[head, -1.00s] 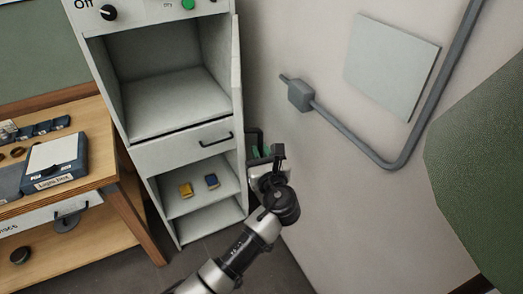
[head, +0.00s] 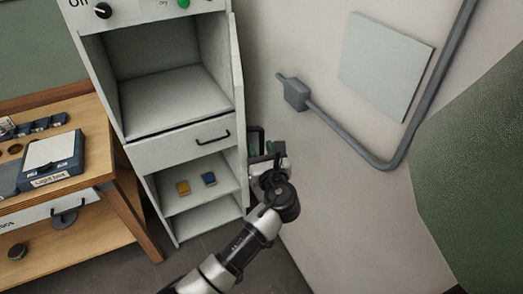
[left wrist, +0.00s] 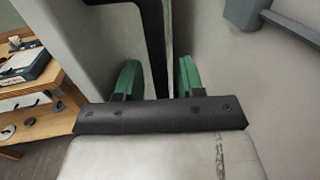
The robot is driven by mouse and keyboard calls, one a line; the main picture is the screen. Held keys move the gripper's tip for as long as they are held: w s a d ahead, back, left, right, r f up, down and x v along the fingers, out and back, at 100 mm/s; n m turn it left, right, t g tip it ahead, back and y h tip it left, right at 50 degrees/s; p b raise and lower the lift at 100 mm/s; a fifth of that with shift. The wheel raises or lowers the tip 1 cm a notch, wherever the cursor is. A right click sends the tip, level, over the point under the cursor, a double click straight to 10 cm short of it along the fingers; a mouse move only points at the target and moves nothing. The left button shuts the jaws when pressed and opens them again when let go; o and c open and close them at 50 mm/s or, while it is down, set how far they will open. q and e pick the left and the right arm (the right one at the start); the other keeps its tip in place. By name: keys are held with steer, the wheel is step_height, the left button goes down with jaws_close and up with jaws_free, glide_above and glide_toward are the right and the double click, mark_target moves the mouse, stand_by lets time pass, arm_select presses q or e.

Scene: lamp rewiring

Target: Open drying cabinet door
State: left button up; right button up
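The white drying cabinet (head: 125,150) stands in the middle left of the head view with its front uncovered. Its door (head: 238,95) is swung out to the right and shows nearly edge-on. The dark door handle (left wrist: 155,45) is on the door's outer side, facing the wall. My left gripper (head: 262,149) is at this handle. In the left wrist view its green fingers (left wrist: 158,78) stand apart, one on each side of the handle bar, with gaps visible. My right gripper is not in view.
The upper chamber is empty; a yellow block (head: 183,187) and a blue block (head: 208,179) lie on a lower shelf. The wall with a grey conduit box (head: 295,94) is close at right. A wooden bench (head: 100,170) with a light box (head: 52,160) stands at left.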

arm_select(q)
steer(key=shift+s+d, duration=0.15)
steer(key=shift+s, duration=0.15)
steer(key=b+v, duration=0.3)
steer(key=v, duration=0.7)
steer(key=shift+s, duration=0.1)
